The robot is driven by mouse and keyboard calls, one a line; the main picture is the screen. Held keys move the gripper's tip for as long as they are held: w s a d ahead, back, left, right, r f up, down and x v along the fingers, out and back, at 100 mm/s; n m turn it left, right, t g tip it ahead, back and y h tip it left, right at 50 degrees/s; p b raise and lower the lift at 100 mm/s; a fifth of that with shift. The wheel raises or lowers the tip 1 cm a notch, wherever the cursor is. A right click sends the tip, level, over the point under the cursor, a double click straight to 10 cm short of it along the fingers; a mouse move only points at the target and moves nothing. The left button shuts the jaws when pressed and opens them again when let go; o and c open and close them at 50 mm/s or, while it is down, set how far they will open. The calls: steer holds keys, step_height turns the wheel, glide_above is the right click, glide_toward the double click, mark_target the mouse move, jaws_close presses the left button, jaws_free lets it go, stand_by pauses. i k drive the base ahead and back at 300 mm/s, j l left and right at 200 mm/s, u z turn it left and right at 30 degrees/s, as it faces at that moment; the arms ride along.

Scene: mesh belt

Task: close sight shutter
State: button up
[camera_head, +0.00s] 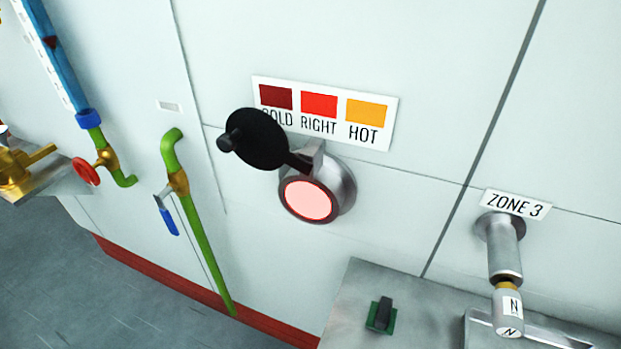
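The sight port (346,186) is a round metal tube standing out from the pale wall panel. Its glass (308,200) glows pale pink inside a red ring and is uncovered. The sight shutter (262,140) is a black round disc with a small black knob (230,140) on its left. It is swung up and to the left of the glass, joined by a short black arm to a bracket at the top of the port. The shutter stands open. My gripper is not in view.
A colour label (325,112) is above the port, partly hidden by the shutter. A green pipe (200,235) with a blue-handled valve (169,220) is at left, near a red handwheel (86,171). A metal box (350,300) and a ZONE 3 fitting (505,260) are at lower right.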

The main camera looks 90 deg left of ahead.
mark_target(256, 138)
steer(key=k+j+u, duration=0.15)
steer(key=k, duration=0.65)
steer(key=u, duration=2.6)
steer(key=k+j+u, duration=0.1)
steer(key=k, duration=0.25)
